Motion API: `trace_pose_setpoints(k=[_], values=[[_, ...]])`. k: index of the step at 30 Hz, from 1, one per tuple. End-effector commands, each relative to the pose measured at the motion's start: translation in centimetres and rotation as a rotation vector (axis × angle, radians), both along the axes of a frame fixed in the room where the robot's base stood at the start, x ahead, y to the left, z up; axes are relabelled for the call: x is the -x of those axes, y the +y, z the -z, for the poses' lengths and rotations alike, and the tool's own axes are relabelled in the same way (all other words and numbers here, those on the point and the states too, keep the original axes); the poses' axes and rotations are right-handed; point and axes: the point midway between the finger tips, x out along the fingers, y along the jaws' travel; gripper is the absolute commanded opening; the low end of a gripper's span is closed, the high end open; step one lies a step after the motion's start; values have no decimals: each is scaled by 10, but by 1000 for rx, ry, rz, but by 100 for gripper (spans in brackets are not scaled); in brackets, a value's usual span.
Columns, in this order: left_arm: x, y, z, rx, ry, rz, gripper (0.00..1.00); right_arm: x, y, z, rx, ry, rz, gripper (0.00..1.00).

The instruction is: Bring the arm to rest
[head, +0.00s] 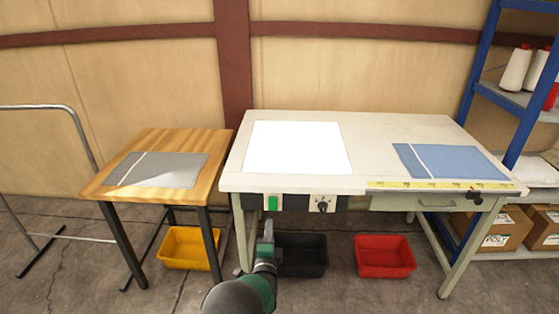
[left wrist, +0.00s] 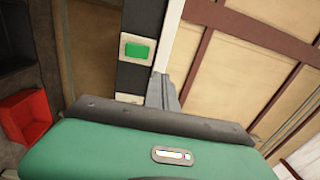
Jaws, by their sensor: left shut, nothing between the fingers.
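My left gripper (head: 267,228) is in the lower middle of the head view, in front of the white table's front edge and below the green button (head: 272,203). It is shut with nothing between its fingers. In the left wrist view the gripper (left wrist: 160,80) points at the dark control strip, just below and right of the green button (left wrist: 138,50). I cannot tell whether the fingers touch the strip. My right gripper is not in view.
The white table (head: 375,130) has a bright white panel (head: 298,147) and a blue cloth (head: 449,161). A wooden table (head: 160,139) with a grey cloth (head: 157,169) stands left. Yellow (head: 188,248), black (head: 302,255) and red (head: 384,256) bins sit on the floor.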

Motion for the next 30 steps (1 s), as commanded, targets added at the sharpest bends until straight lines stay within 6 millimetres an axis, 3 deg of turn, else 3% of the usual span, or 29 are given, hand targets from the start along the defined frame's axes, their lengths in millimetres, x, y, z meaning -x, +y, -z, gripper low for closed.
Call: trace_pose_setpoints(k=[4,7,12,15,23,24,25,30], values=[[8,31,-6,225,189,-24,0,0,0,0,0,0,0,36],[49,63,-4,533,444,-99,0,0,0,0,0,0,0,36],[178,101,9,991,833,-376,0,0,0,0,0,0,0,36],[244,113,14,1134,958,-548,0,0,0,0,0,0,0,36],[382,137,20,1331,1103,-957,0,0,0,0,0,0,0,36],[395,139,9,1346,1110,-1003,0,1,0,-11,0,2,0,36],[392,138,-11,1344,1109,-995,0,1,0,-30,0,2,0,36],[390,138,-66,1341,1111,-991,0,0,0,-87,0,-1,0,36]])
